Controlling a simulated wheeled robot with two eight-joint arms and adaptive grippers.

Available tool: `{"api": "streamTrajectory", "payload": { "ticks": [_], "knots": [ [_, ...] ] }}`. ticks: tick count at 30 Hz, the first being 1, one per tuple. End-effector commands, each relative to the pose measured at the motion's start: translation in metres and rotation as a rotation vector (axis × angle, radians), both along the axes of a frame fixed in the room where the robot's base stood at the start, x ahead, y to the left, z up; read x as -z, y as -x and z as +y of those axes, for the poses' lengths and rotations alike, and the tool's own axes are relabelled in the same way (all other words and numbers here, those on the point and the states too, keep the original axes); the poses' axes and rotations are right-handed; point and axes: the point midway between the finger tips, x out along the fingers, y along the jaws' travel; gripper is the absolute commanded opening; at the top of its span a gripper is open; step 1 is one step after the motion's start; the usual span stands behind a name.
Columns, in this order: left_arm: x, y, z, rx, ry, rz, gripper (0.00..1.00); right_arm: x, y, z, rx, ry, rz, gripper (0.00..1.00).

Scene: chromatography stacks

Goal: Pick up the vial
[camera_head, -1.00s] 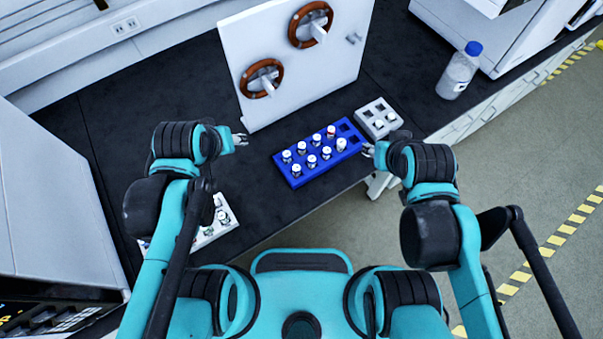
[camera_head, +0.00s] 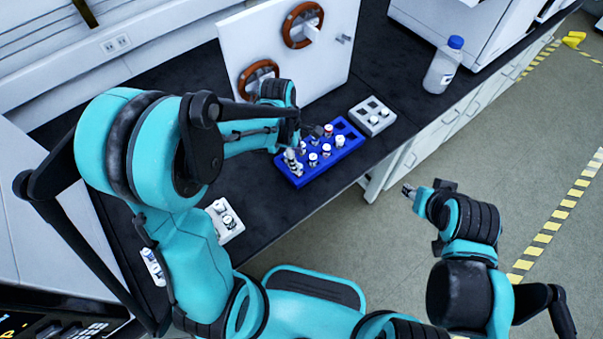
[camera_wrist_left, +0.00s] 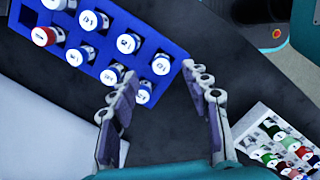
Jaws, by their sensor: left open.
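Several white-capped vials stand in a blue rack (camera_head: 331,165) on the black bench. One vial (camera_head: 326,149) stands near its middle, and a red-capped vial (camera_head: 328,130) is at the back. In the left wrist view, numbered white caps such as this vial (camera_wrist_left: 160,64) show in the blue rack (camera_wrist_left: 150,38). My left gripper (camera_head: 296,152) is over the rack's left end, pointing down. In its wrist view (camera_wrist_left: 158,78) the fingers are spread, with the left finger partly over the nearest corner vial (camera_wrist_left: 144,95). My right gripper (camera_head: 408,190) is off the bench edge; its finger gap is too small to judge.
A grey rack (camera_head: 372,115) with a few vials stands right of the blue one. A white panel with brown rings (camera_head: 335,60) stands behind. A blue-capped bottle (camera_head: 443,68) stands at right.

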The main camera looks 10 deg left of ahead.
Motion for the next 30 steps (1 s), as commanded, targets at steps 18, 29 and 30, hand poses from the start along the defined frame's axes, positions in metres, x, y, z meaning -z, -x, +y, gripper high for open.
{"api": "streamTrajectory", "payload": {
  "ticks": [18, 29, 30],
  "knots": [
    [0.055, 0.001, -0.007, 0.003, 0.000, -0.002, 0.48, 0.031, 0.000, 0.000, 0.000, 0.000, 0.000, 0.40],
    [0.055, 0.001, -0.007, 0.003, 0.000, -0.002, 0.02, 0.031, 0.000, 0.000, 0.000, 0.000, 0.000, 0.40],
    [0.055, 0.001, -0.007, 0.003, 0.000, -0.002, 0.02, 0.031, 0.000, 0.000, 0.000, 0.000, 0.000, 0.40]
  ]
}}
